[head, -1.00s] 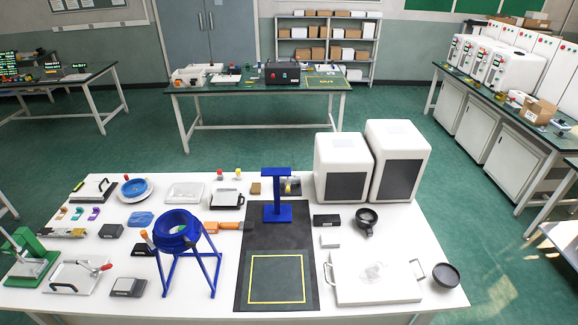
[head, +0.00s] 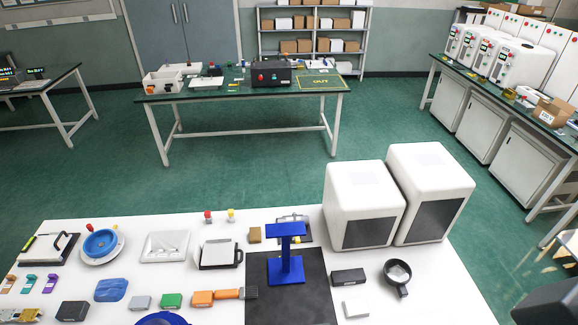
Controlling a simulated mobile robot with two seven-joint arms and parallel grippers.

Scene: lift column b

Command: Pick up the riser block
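A blue I-shaped stand (head: 287,262) with a flat top and a flat base stands upright on the black mat (head: 262,308). It is the likeliest riser block, but no label confirms this. No gripper touches it. Neither gripper's fingers show. A dark grey shape at the lower right corner looks like part of my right arm, cut off by the frame edge.
Two white machines (head: 365,208) stand right of the mat. A black box (head: 348,277) and a dark round holder (head: 398,275) lie nearby. Left are a tool with an orange handle (head: 228,294), a green block (head: 172,301) and a black-framed tray (head: 219,254). The white table (head: 437,290) is bare at right.

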